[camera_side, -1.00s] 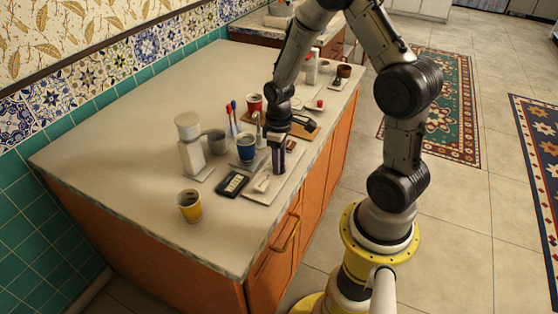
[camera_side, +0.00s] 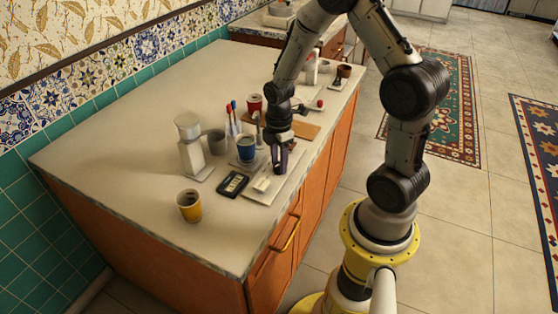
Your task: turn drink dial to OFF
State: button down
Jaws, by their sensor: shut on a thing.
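My gripper (camera_side: 279,168) points down at the front part of the counter, at the far end of a pale flat panel (camera_side: 256,197). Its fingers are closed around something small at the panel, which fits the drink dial. The dial itself is hidden by the fingers, and its markings and setting are too small to read. A small white block (camera_side: 262,184) lies on the panel just left of the fingers.
A blue cup (camera_side: 246,149), a grey mug (camera_side: 217,142) and a white grinder-like device (camera_side: 190,147) stand behind. A red cup (camera_side: 254,103) is farther back. The counter's left part is clear.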

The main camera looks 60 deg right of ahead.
jog(key=shift+r+n, duration=0.1)
jog(key=shift+n, duration=0.7)
jog(key=shift+c, duration=2.1)
grip_release()
notch_tip(320, 180, up, 14)
